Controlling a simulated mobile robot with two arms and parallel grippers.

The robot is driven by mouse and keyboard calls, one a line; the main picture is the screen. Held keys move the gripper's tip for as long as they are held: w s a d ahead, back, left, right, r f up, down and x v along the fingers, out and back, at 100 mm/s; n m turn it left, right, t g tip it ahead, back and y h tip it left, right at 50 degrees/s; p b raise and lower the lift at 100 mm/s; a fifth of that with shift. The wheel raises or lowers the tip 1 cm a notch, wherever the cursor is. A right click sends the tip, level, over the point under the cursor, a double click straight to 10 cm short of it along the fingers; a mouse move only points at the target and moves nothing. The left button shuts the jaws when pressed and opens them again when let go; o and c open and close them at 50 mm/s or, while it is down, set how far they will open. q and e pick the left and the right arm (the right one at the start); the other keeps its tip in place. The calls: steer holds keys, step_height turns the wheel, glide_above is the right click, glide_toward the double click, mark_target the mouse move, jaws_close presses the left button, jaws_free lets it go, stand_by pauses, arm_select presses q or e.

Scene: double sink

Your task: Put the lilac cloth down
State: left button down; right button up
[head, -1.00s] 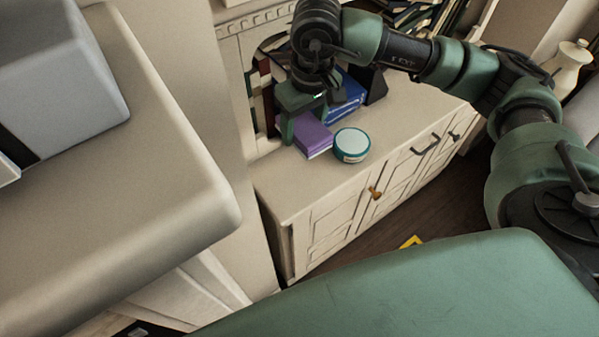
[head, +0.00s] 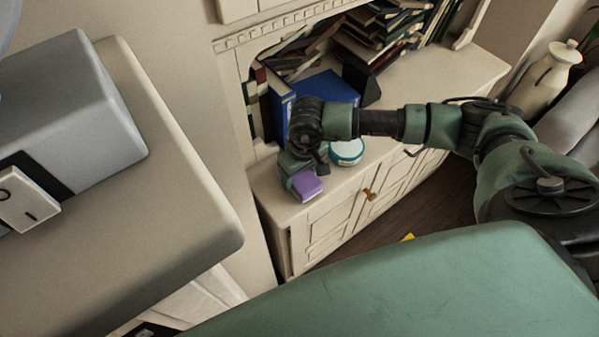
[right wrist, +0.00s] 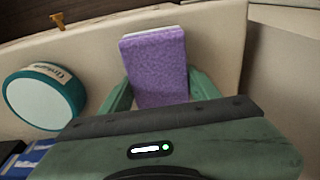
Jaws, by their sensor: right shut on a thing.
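The lilac cloth (head: 309,188) looks like a small purple block with a pale edge. It shows up close in the right wrist view (right wrist: 156,68), between two green fingers. My right gripper (head: 299,181) is shut on it at the left end of the cream cabinet (head: 345,190), close to the front edge. I cannot tell whether the cloth touches the cabinet top or hangs just above it. My left gripper is not in view.
A round teal-and-white tin (head: 347,151) stands on the cabinet top just right of the gripper; it also shows in the right wrist view (right wrist: 43,97). Blue books (head: 325,88) and a pile of books (head: 372,38) are behind. The cabinet top is clear at the right.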

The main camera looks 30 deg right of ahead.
mark_target(304, 179)
steer(key=shift+f+b, duration=0.2)
steer(key=shift+b, duration=0.15)
steer(key=o, duration=1.2)
steer(key=shift+r, duration=0.1)
steer(key=shift+r+p, duration=0.25)
steer(key=shift+p, duration=0.2)
steer(key=shift+r+b, duration=0.35)
steer(key=r, duration=0.3)
steer(key=s+r+b, duration=0.1)
steer(key=r, duration=0.3)
steer(key=r+b, duration=0.1)
steer(key=r, duration=0.3)
steer(key=shift+s, duration=0.25)
steer(key=shift+s+d, duration=0.1)
